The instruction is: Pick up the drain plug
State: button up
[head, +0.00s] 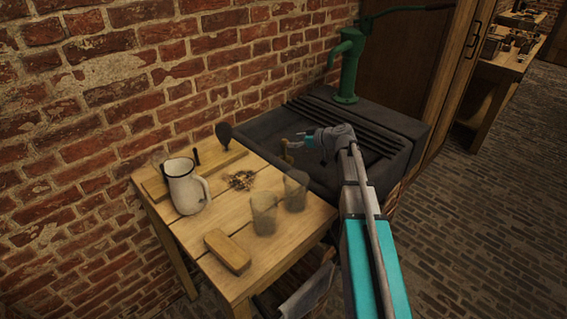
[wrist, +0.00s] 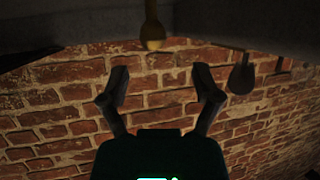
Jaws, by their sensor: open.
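A small brown, wooden-looking upright piece (head: 287,152), which looks like the drain plug, stands at the left side of the dark stone sink (head: 408,122). In the wrist view the same piece (wrist: 152,32) shows upside down as a yellowish stem with a rounded end, ahead of my fingers and roughly between them. Its base is cut off by the top edge there.
A wooden table (head: 205,262) left of the sink holds a white jug (head: 184,188), two glass jars (head: 264,212), a wooden block (head: 228,251), a small scrap pile (head: 240,180) and a dark paddle (head: 225,135).

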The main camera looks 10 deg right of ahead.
aim_at(286, 140)
jog(key=shift+w+a, duration=0.1)
dwell(0.3)
jog(key=shift+w+d+f+b+x, duration=0.15)
jog(key=shift+b+x, duration=0.3)
jog(key=shift+x, duration=0.5)
jog(key=shift+w+d+f+b+x, duration=0.15)
jog(key=shift+b+x, duration=0.3)
jog(key=shift+x, duration=0.55)
jog(key=shift+w+a+f, duration=0.1)
jog(key=shift+w+a, duration=0.15)
jog(key=shift+a, duration=0.25)
grip_shut()
